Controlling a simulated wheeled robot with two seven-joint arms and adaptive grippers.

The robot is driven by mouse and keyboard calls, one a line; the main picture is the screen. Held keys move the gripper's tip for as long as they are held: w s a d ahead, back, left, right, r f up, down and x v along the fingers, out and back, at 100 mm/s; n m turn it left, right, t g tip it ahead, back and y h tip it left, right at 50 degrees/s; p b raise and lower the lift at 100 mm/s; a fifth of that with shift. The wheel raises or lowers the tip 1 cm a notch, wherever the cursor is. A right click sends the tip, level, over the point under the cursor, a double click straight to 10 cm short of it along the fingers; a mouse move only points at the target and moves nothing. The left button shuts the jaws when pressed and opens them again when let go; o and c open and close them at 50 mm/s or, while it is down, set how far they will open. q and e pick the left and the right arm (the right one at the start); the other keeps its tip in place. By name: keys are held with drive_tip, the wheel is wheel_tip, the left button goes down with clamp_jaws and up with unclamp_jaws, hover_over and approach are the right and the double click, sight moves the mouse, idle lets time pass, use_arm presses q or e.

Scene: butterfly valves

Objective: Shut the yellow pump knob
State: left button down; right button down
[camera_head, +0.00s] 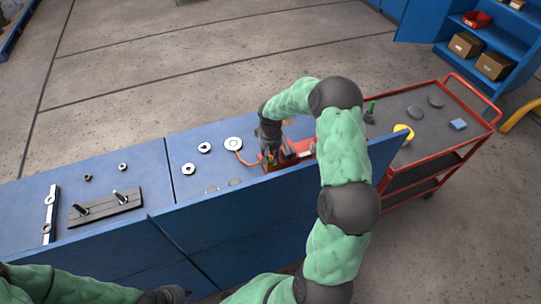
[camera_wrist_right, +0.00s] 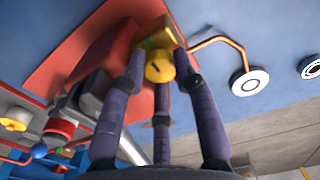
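The yellow pump knob (camera_wrist_right: 158,66) shows in the right wrist view, below a yellow block (camera_wrist_right: 154,36) on a red base (camera_wrist_right: 95,58). My right gripper (camera_wrist_right: 160,72) has its three purple fingers drawn in around the knob, with the tips against its sides. In the head view, my right gripper (camera_head: 270,148) reaches down at the red base (camera_head: 290,166) on the blue bench, and it hides the knob there. At the lower left edge, the dark end of my left arm shows, cut off, with its fingers not clear.
An orange pipe (camera_wrist_right: 215,41) runs from the pump to a white round flange (camera_wrist_right: 250,82). The blue bench (camera_head: 140,165) carries several rings and a dark plate with two studs (camera_head: 105,207). A red cart (camera_head: 439,88) stands at the right. A blue shelf (camera_head: 444,54) is behind it.

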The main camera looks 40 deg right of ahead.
drive_tip(key=shift+m+b, duration=0.7)
drive_tip(key=c, duration=1.2)
unclamp_jaws()
drive_tip(key=shift+c, duration=0.2)
